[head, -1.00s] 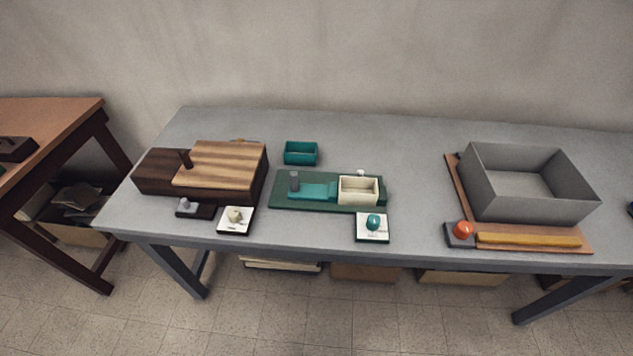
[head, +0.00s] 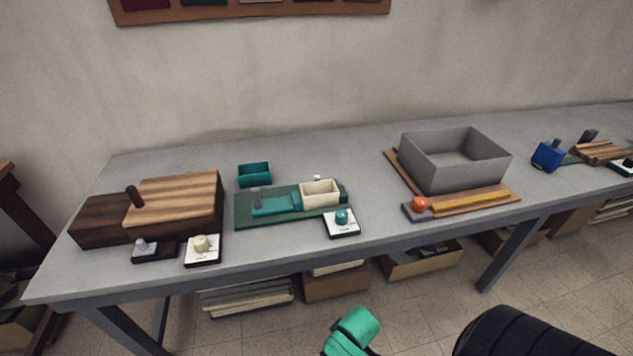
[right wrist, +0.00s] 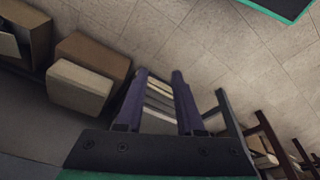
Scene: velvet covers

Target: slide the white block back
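The white block (head: 320,193) is a cream, box-shaped piece with a hollow top. It sits toward the right end of a green base (head: 285,218) on the grey table, with a teal piece (head: 275,206) and a small grey post to its left. A pale knob shows just behind it. My right gripper (right wrist: 158,76) shows in the right wrist view with its two dark fingers apart and nothing between them. It points toward the floor and the low storage, away from the block. My left gripper is not in view.
A wooden block unit (head: 175,200) stands at left and a teal box (head: 254,174) behind the base. A white tile with a teal knob (head: 341,219) sits in front. A grey bin (head: 455,165) stands at right. Cardboard boxes (head: 335,284) are under the table (head: 370,230).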

